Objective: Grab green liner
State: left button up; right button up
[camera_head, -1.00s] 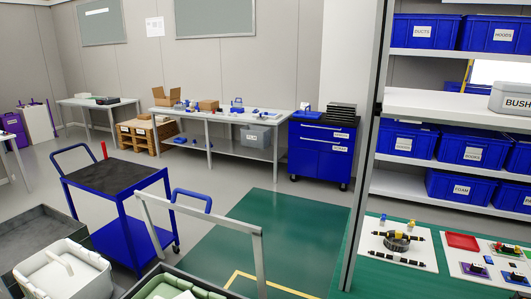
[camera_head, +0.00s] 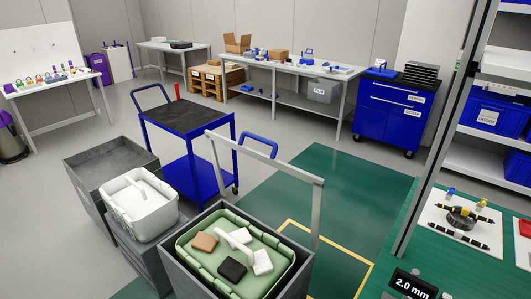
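The green liner (camera_head: 188,255) is a pale green tub with a ribbed rim. It sits inside a grey crate (camera_head: 312,258) at the bottom middle of the head view. A white handle arches over its inside. Several small blocks lie in it: a brown one (camera_head: 205,242), a black one (camera_head: 232,270) and white ones (camera_head: 262,262). A white liner (camera_head: 165,217) with a similar handle sits on a dark grey crate to the left. Neither of my grippers shows in the head view.
A blue cart (camera_head: 188,118) with a black top stands behind the crates. A grey frame (camera_head: 265,157) rises behind the green liner. A green table (camera_head: 420,240) with parts is at the right.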

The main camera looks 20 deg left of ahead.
aim_at(232, 258)
jog(key=i+j+u, duration=0.1)
jog(key=j+u, duration=0.3)
jog(key=i+j+u, duration=0.1)
jog(key=j+u, duration=0.25)
